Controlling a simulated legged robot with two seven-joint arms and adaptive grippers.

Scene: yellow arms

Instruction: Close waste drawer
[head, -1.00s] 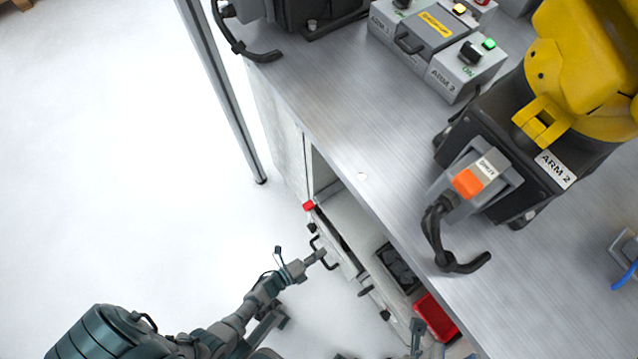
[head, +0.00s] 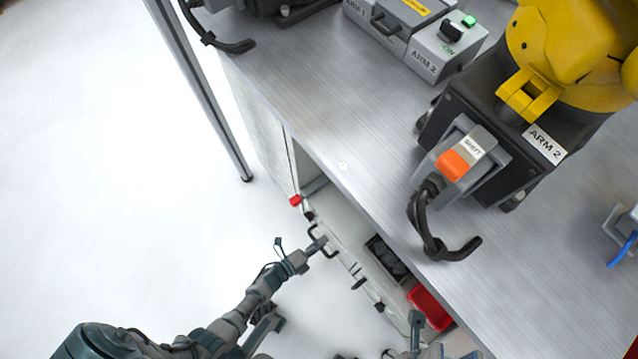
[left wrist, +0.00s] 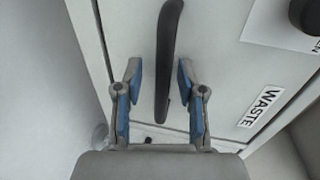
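The waste drawer front (left wrist: 222,85), white with a "WASTE" label, fills much of the left wrist view. Its dark curved handle (left wrist: 166,62) runs between the two blue-padded fingers of my left gripper (left wrist: 160,80), which is open around the handle with gaps on both sides. In the head view my left gripper (head: 320,245) is at the drawer handle (head: 327,248), below the bench's front edge. The drawer's exact opening is hard to tell from above. My right gripper (head: 416,320) shows only in part at the bottom, and its fingers cannot be made out.
The metal bench top (head: 310,110) overhangs the drawers. A red bin (head: 430,306) and a dark tray (head: 388,258) sit under its edge. A yellow arm (head: 570,50) stands on the bench. A metal post (head: 205,95) stands at left. The floor (head: 90,180) at left is clear.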

